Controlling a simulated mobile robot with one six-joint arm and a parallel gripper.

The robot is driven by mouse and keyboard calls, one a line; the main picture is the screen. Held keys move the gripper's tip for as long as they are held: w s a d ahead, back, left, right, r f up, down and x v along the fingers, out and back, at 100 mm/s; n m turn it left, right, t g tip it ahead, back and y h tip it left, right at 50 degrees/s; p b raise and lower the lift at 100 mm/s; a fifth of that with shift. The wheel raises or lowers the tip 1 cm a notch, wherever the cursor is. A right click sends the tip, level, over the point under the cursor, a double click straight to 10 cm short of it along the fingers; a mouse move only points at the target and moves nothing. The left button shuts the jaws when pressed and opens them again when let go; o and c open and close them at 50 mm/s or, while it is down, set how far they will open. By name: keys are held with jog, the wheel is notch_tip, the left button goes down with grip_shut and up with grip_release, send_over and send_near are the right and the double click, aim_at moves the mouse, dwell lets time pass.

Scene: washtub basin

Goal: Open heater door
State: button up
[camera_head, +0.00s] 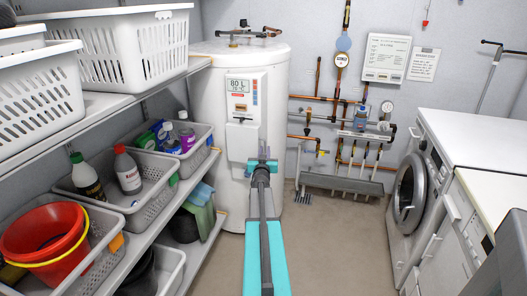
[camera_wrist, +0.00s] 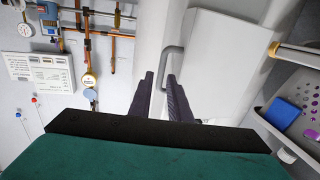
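The heater is a tall white cylindrical tank (camera_head: 205,85) standing at the back wall. Its display panel (camera_head: 239,86) reads 80 L. Below it, the white heater door (camera_head: 240,142) looks closed; it also shows in the wrist view (camera_wrist: 217,75). A grey loop handle (camera_wrist: 165,62) sits at the door's edge. My gripper (camera_wrist: 160,77) has its two dark fingers a little apart, with the fingertips close to the handle. The handle's bar appears in line with the gap; I cannot tell whether it lies between the fingers. In the head view my gripper (camera_head: 262,164) partly covers the door's lower right.
Shelves with white baskets (camera_head: 120,45), bottles (camera_head: 127,170) and a red bucket (camera_head: 45,238) line the left side. Copper pipes (camera_head: 320,100) run along the back wall. A washing machine (camera_head: 410,195) stands at right. The floor (camera_head: 325,245) between is clear.

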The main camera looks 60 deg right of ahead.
jog(key=shift+x, duration=1.05)
grip_shut()
jog(key=shift+s+d, duration=0.15)
jog(key=shift+s, duration=0.1)
dwell(0.4)
